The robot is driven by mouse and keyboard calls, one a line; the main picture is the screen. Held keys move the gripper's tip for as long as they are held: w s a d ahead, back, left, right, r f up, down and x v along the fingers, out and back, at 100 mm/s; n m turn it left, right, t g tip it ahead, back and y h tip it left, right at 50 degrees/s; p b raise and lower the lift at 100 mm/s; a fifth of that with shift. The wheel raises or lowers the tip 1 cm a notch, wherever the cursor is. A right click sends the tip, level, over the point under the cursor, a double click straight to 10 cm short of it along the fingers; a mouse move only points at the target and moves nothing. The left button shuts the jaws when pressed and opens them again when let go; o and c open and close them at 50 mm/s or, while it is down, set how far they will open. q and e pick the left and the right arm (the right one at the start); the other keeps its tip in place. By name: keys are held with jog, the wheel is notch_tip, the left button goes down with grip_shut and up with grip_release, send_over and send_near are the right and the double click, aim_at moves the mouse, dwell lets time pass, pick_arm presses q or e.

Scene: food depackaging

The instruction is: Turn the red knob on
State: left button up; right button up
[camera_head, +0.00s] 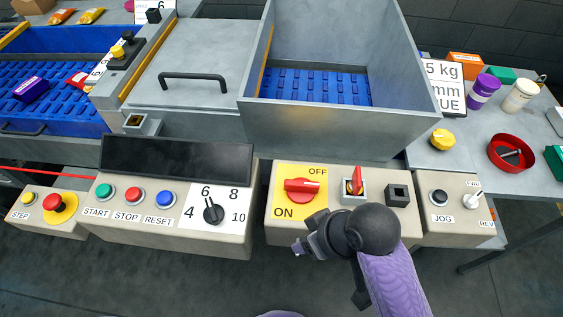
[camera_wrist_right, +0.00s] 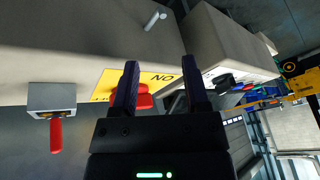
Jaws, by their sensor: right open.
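The red knob (camera_head: 302,186) sits on a yellow plate (camera_head: 287,201) marked OFF at the upper right and ON at the lower left. Its bar handle lies about level. My right gripper (camera_head: 304,232) is in front of and below the knob, beside the panel face. In the right wrist view the gripper (camera_wrist_right: 160,64) has its two dark fingers apart, with nothing seen held. The red knob (camera_wrist_right: 144,101) shows behind the left finger, partly hidden by it. Whether a finger touches it, I cannot tell. My left gripper is not in view.
Right of the plate is a red lever (camera_head: 357,180) on a small metal box, then a black square socket (camera_head: 398,194). A black selector dial (camera_head: 213,211) and coloured buttons are on the left panel. A JOG panel (camera_head: 442,228) is at the right.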

aim_at(302, 183)
jog(key=w+a+r+n, duration=0.1)
jog(key=n, duration=0.1)
jog(key=w+a+r+n+g, duration=0.1)
jog(key=w+a+r+n, duration=0.1)
jog(key=w+a+r+n+g, duration=0.1)
jog(key=w+a+n, duration=0.1)
jog(key=n, duration=0.1)
jog(key=shift+w+a+r, duration=0.1)
jog(key=shift+r, duration=0.2)
jog(key=w+d+r+n+h, duration=0.1)
jog(key=w+r, duration=0.1)
jog(key=w+d+r+n+h, duration=0.1)
jog(key=w, duration=0.1)
jog(key=w+d+r+n+h, duration=0.1)
jog(key=w+r+h, duration=0.1)
jog(key=shift+r, duration=0.3)
notch_tip(302, 183, down, 9)
jog(key=b, duration=0.3)
jog(key=shift+f, duration=0.2)
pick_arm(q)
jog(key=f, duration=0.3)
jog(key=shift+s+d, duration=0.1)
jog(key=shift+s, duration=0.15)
pick_arm(e)
grip_shut()
